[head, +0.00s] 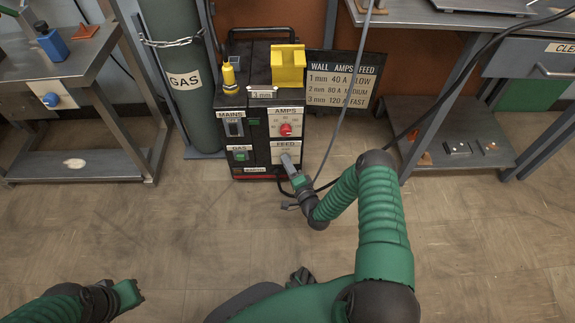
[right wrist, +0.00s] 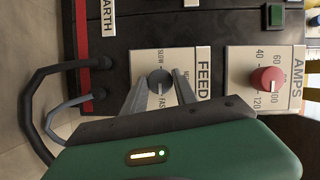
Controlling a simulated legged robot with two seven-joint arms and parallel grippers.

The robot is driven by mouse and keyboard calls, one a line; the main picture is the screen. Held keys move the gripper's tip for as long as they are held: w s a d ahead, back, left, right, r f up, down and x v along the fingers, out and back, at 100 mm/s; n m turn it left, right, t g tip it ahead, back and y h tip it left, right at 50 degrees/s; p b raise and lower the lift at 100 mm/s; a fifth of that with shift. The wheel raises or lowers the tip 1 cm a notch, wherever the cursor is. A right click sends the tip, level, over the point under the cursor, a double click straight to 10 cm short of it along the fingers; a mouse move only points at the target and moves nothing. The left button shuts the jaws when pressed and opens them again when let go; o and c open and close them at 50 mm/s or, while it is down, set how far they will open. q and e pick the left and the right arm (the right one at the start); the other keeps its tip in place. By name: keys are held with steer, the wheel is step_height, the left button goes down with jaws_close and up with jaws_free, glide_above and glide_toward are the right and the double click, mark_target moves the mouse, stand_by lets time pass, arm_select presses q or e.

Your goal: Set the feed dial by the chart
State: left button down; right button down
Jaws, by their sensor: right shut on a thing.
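The welding machine (head: 262,115) stands ahead with its FEED panel low on the right of its front. The grey feed dial (right wrist: 160,80) shows in the right wrist view between SLOW and FAST labels; a pale mark on it seems to face FAST. My right gripper (head: 289,165) is shut on this dial, its fingers (right wrist: 160,88) on either side. The chart (head: 342,80) reads 1 mm 40 A slow, 2 mm 80 A medium, 3 mm 120 A fast. A 3 mm tag (head: 262,93) is on the machine. My left gripper (head: 130,294) is low at the left, away from everything; its jaws are unclear.
The red AMPS dial (right wrist: 267,79) is beside the FEED panel. A yellow block (head: 288,66) sits on the machine. A chained gas cylinder (head: 177,60) stands left of it. Benches flank both sides, and cables hang near my right arm. The floor in front is clear.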

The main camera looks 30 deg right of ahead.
steer(key=c, duration=1.1)
jaws_free()
steer(key=shift+s+d+f, duration=0.15)
steer(key=shift+d+f, duration=0.05)
steer(key=shift+f, duration=0.05)
steer(key=shift+o, duration=0.7)
steer(key=shift+r, duration=0.1)
steer(key=shift+a, duration=0.1)
steer(key=s+a+r+p, duration=0.1)
steer(key=s+p, duration=0.7)
steer(key=s, duration=0.8)
steer(key=shift+s+a, duration=0.2)
steer(key=shift+a, duration=0.65)
